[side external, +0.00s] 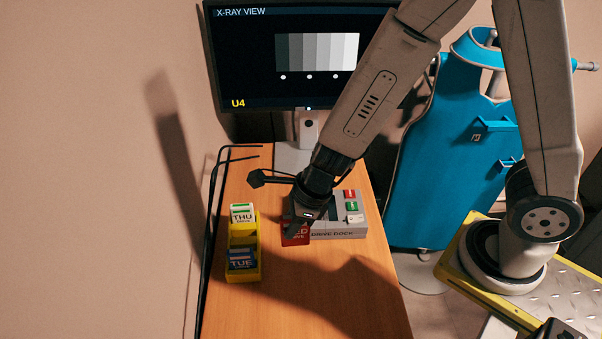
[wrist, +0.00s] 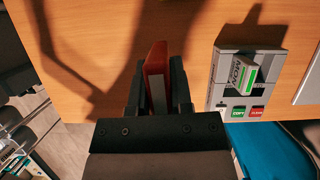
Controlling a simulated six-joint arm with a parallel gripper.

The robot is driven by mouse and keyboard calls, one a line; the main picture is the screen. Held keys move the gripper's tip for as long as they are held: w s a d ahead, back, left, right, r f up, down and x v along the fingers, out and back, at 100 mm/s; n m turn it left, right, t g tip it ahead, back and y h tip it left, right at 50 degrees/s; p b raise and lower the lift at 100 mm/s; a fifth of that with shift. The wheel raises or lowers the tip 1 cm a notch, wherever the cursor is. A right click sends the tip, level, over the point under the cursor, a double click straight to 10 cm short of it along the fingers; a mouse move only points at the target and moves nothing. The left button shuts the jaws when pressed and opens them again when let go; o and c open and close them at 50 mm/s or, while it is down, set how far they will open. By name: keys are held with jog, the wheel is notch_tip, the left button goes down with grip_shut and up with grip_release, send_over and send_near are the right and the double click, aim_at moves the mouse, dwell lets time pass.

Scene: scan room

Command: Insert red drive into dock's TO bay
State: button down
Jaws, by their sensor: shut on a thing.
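The red drive (side external: 296,236) is gripped upright between the fingers of my gripper (wrist: 158,85), and part of its label is hidden in the side view. In the wrist view the red drive (wrist: 157,62) stands up between the two dark fingers. The grey drive dock (side external: 338,235) is on the wooden table just right of the drive. In the wrist view the dock (wrist: 220,68) is right of my gripper, with a gap of bare table between. A white and green MON drive (wrist: 242,72) stands in the dock.
A yellow rack (side external: 257,262) at the left holds a white and green THU drive (side external: 242,213) and a blue TUE drive (side external: 242,260), with space between them. A monitor (side external: 300,70) stands behind. The table's (side external: 330,300) front is clear.

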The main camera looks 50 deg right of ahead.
jog(key=w+d+f, duration=0.1)
jog(key=w+d, duration=0.4)
jog(key=d, duration=0.4)
jog(key=w+d+m, duration=0.1)
jog(key=w+d, duration=0.5)
jog(key=d, duration=0.2)
jog(key=shift+d+f, duration=0.35)
jog(key=shift+f, duration=0.05)
jog(key=shift+f, duration=0.25)
jog(key=shift+f, duration=3.6)
jog(key=shift+f, duration=1.05)
jog(key=shift+c, duration=1.4)
grip_release()
